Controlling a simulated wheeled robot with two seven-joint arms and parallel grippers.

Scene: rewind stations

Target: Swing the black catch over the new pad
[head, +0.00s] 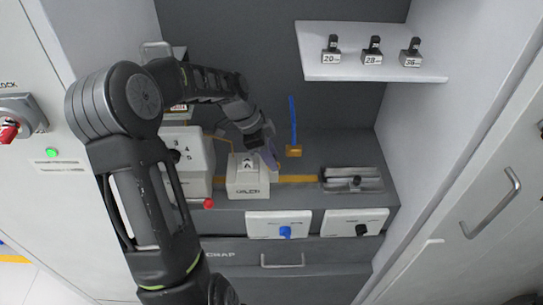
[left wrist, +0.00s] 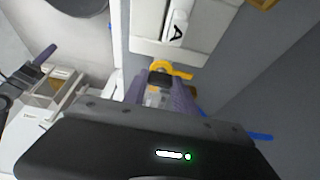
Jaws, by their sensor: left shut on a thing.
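My left gripper (head: 268,152) reaches into the cabinet, just right of a white block (head: 248,188) marked with an A. In the left wrist view its purple fingers (left wrist: 163,92) are shut on a small dark piece (left wrist: 160,77) that looks like the black catch. A yellow-orange piece (left wrist: 172,66) lies against the dark piece. The A-marked part (left wrist: 176,27) shows just beyond. In the head view the gripper hides the held piece. I cannot make out the new pad. At the left of the wrist view a dark gripper part with a purple finger (left wrist: 45,55) shows, perhaps my right gripper.
A blue strip (head: 293,119) rises from an orange base (head: 294,151) close right of the gripper. A grey metal tray (head: 368,184) stands further right. A white shelf (head: 345,68) with several small numbered blocks is above. A numbered white box (head: 196,148) stands left.

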